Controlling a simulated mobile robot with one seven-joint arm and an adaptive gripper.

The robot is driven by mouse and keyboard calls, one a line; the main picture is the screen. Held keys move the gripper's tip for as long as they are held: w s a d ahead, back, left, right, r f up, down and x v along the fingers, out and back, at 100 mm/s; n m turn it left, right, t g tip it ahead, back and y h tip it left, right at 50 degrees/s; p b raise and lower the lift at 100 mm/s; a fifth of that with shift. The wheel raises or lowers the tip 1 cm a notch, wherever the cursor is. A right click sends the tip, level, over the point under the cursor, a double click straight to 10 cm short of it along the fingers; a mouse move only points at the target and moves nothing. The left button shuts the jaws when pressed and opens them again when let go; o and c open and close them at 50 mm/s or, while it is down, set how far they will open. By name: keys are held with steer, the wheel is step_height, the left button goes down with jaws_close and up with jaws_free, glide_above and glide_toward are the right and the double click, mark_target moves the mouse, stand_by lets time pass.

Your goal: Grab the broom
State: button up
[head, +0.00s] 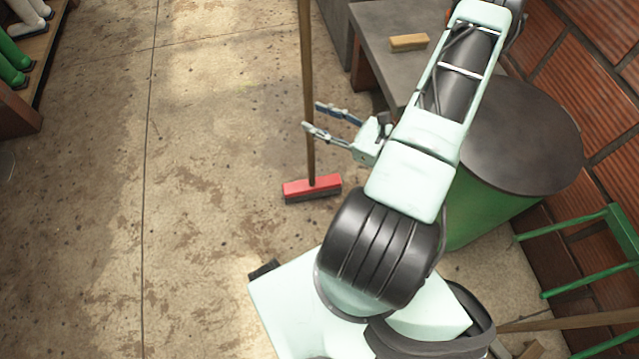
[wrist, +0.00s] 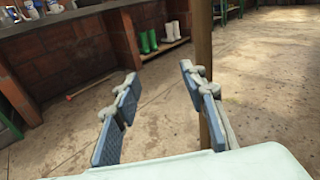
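The broom has a long brown wooden handle (head: 307,60) and a red head (head: 312,188) that rests on the floor. The handle stands near upright. My gripper (head: 312,116) is open and empty, with its fingers pointing at the handle from the right in the head view; the lower finger overlaps the handle there. In the wrist view my gripper (wrist: 158,72) shows both fingers apart. The handle (wrist: 204,50) is just right of the right finger, partly hidden behind it, not between the fingers. I cannot tell whether finger and handle touch.
A grey table (head: 371,22) with a tan block (head: 409,42) stands behind my arm. A green drum (head: 478,212) with a dark lid (head: 520,140) and a green metal frame (head: 575,228) are at right. Boots (head: 12,55) sit on a shelf at left. The floor left of the broom is clear.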

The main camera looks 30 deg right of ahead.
mark_target(311, 96)
steer(key=d+f+m+t+h, duration=0.2)
steer(key=d+m+h, duration=0.1)
steer(key=d, duration=0.2)
steer(key=b+x, duration=0.1)
steer(key=x, duration=0.4)
steer(key=shift+w, duration=0.1)
steer(key=x, duration=0.1)
steer(key=b+x, duration=0.1)
steer(key=x, duration=0.3)
steer(key=shift+w+d+r, duration=0.1)
steer(key=shift+w+r, duration=0.05)
steer(key=shift+r, duration=0.2)
jaws_close()
steer(key=shift+r, duration=0.1)
